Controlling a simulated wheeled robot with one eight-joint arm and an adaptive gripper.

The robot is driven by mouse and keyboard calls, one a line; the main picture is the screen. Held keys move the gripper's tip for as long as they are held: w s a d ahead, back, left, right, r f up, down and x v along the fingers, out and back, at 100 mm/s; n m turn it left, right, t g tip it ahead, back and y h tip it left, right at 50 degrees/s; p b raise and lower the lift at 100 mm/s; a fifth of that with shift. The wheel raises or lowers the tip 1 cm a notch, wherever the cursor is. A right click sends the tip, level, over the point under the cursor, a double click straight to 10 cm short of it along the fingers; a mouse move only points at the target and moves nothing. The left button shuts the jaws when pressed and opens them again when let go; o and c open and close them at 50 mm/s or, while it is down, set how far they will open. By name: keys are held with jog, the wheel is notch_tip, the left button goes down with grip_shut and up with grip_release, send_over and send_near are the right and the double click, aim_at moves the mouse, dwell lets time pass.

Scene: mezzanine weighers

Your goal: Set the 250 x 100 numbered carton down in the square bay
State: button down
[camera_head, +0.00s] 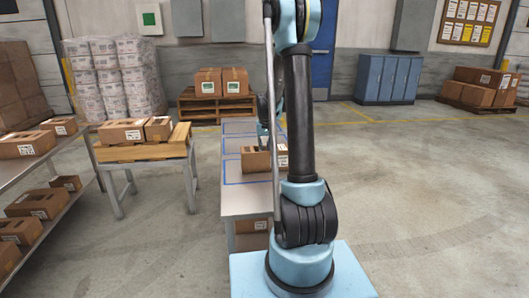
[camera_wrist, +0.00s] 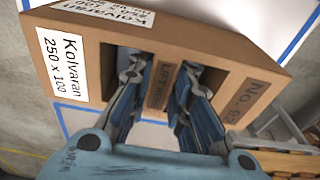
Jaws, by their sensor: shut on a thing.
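In the head view the carton (camera_head: 256,161) is over the grey table (camera_head: 240,204), partly hidden by my arm. I cannot tell whether it touches the top. Blue lines mark bays on the table (camera_head: 232,143); lines also show around the carton in the wrist view. Which bay is square is unclear.
Another carton (camera_head: 252,226) is under the table. A wooden-topped stand (camera_head: 142,152) with cartons is to the left, beside a metal shelf (camera_head: 72,186) of cartons. A pallet with two boxes (camera_head: 221,82) stands behind.

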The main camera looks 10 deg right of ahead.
jog(key=shift+f, duration=0.1)
jog(key=c, duration=1.4)
grip_release()
notch_tip(320, 180, up, 12)
jog(key=s, duration=0.1)
jog(key=shift+s, duration=0.2)
